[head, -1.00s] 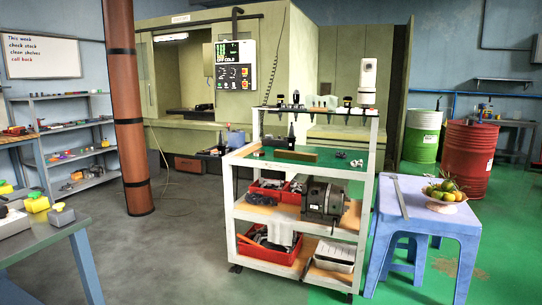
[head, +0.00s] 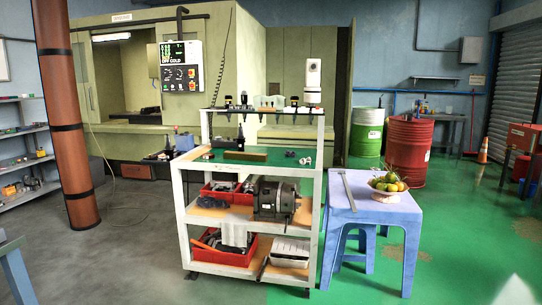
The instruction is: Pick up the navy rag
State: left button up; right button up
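I cannot make out a navy rag for certain. The white tooling cart (head: 178,207) stands in the middle of the head view. A pale grey cloth (head: 234,234) hangs over the front of the red bin (head: 210,256) on its bottom shelf. Dark items lie in that bin and in the red bin on the middle shelf (head: 213,198), too small to identify. Neither of my grippers is in view.
The cart also holds a grey machine (head: 274,200) and a white basket (head: 290,252). A blue table (head: 372,212) with a fruit bowl (head: 388,193) stands right beside it. A brown column (head: 65,120) is at left. Floor in front of the cart is clear.

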aim_at(287, 154)
jog(key=z, duration=0.7)
jog(key=i, duration=1.8)
jog(key=u, duration=0.35)
jog(key=i, duration=1.3)
jog(key=u, duration=1.15)
